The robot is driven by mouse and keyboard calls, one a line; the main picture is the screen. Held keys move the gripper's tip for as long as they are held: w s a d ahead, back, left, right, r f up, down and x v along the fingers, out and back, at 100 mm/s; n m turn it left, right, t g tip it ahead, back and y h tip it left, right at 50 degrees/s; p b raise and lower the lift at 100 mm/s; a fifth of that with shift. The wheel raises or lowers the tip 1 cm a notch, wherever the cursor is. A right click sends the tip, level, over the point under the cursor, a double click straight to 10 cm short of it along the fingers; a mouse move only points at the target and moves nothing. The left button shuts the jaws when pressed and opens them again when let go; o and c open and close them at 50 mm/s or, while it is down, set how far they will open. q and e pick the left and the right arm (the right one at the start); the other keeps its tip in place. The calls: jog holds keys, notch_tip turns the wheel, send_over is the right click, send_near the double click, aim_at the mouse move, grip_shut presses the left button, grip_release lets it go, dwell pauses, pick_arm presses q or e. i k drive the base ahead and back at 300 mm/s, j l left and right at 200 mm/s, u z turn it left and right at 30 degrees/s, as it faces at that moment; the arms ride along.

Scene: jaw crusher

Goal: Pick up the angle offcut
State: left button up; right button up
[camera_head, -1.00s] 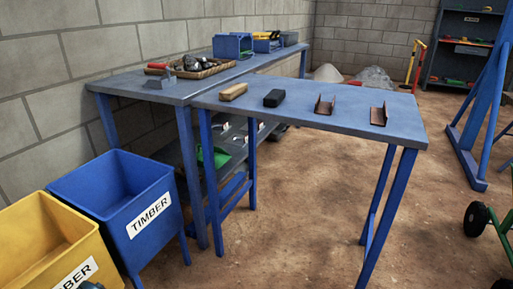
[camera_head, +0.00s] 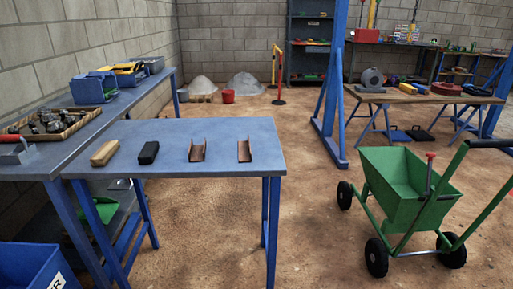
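Two rust-brown metal offcuts lie apart on the blue-grey table (camera_head: 220,134). The left metal offcut (camera_head: 197,152) has raised sides like a channel. The right metal offcut (camera_head: 244,152) is narrower and also has a raised edge. At this size I cannot tell for certain which is the angle offcut. A tan wooden block (camera_head: 104,153) and a black block (camera_head: 148,153) lie to their left in the same row. Neither of my grippers shows in this view.
A blue bench (camera_head: 60,150) along the left wall holds a wicker tray (camera_head: 45,124) and blue boxes (camera_head: 93,90). A green cart (camera_head: 400,188) stands on the right. A blue frame post (camera_head: 333,90) stands behind. Dirt floor (camera_head: 215,225) is open in front of the table.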

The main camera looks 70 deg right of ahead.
aim_at(245, 152)
jog(key=z, duration=2.5)
